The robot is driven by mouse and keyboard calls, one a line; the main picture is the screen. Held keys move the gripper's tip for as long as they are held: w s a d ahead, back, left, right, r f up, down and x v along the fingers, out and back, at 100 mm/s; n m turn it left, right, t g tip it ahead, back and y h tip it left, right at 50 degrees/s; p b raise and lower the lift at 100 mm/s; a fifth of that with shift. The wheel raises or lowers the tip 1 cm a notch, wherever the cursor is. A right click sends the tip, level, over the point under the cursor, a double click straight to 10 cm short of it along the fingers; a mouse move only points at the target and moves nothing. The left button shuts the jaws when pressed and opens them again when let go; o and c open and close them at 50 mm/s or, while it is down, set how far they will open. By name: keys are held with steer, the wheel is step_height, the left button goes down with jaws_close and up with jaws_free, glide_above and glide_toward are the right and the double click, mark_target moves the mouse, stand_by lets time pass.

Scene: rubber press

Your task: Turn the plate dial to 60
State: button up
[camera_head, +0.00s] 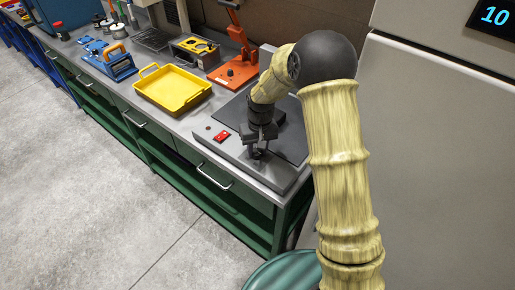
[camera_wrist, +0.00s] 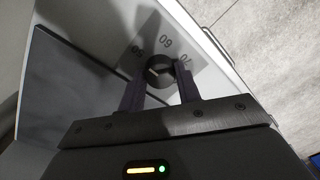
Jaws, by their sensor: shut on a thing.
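The plate dial (camera_wrist: 158,68) is a round dark knob with a pale mark across its face. The printed numbers 50, 60 and 70 arc around its far side in the wrist view. I cannot tell exactly which number the pale mark points to. My gripper (camera_wrist: 158,78) is shut on the dial, one finger at each side. The hot plate has a grey body (camera_head: 271,177) and a dark top, and stands at the near end of the bench. In the head view my gripper (camera_head: 258,150) is low over its front corner and largely hides the dial.
A red switch (camera_head: 221,136) sits on the plate body left of my gripper. Further along the bench (camera_head: 179,121) are a yellow tray (camera_head: 172,107), an orange press (camera_head: 232,77) and blue tools. A pale cabinet (camera_head: 440,170) with a display reading 10 stands close at the right.

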mark_target(260, 152)
steer(key=m, duration=0.6)
steer(key=shift+r, duration=0.1)
steer(key=m+p, duration=0.1)
steer(key=m, duration=0.4)
steer(key=shift+t, duration=0.3)
steer(key=shift+m, duration=0.4)
steer(key=o, duration=0.7)
steer(key=r, duration=0.5)
steer(key=r+b, duration=0.1)
steer(key=r, duration=0.5)
steer(key=r+b, duration=0.1)
steer(key=r, duration=0.5)
steer(key=shift+s+d+r, duration=0.15)
steer(key=shift+s+d, duration=0.2)
steer(key=shift+d, duration=0.05)
